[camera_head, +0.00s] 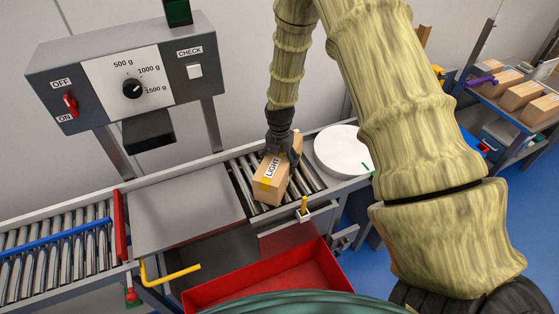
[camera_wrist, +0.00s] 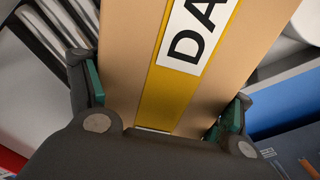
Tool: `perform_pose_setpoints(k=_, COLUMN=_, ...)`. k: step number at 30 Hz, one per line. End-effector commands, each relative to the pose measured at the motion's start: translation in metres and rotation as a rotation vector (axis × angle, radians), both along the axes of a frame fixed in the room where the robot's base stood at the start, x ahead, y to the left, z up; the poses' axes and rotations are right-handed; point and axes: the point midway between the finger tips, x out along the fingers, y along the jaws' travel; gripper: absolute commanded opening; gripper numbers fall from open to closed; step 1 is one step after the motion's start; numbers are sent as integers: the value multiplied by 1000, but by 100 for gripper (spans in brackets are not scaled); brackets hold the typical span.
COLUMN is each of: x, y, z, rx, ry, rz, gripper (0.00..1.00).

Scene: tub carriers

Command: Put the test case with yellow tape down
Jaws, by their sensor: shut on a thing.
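The test case with yellow tape (camera_head: 266,186) is a tan cardboard box with a yellow strip and a white label reading "LIGHT" in the head view. My gripper (camera_head: 279,158) is shut on its upper end, over the short roller section (camera_head: 239,180) right of the grey plate. The box is tilted in the picture; I cannot tell whether its lower end touches the rollers. In the wrist view the box (camera_wrist: 120,60) lies between the two green-padded fingers, with yellow tape and a label partly reading "DA" facing the camera.
The grey plate (camera_head: 185,210) is bare. A control panel (camera_head: 125,80) with a dial, an ON/OFF switch and a CHECK button stands behind it. A red tray (camera_head: 265,285) sits in front, a white round top (camera_head: 341,150) at right. Rollers (camera_head: 60,250) run left, past a red gate (camera_head: 121,225).

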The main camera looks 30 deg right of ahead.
Motion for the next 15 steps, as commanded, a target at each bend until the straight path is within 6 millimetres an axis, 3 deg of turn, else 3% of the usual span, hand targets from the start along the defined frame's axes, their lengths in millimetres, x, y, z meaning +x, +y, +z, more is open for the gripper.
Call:
perform_pose_setpoints(k=12, x=0, y=0, z=-4, rx=1, ry=-1, rz=-1, gripper=10)
perform_pose_setpoints(k=13, x=0, y=0, z=-4, rx=1, ry=1, rz=-1, gripper=82)
perform_pose_setpoints(k=15, x=0, y=0, z=-4, rx=0, ry=0, rz=-1, gripper=95)
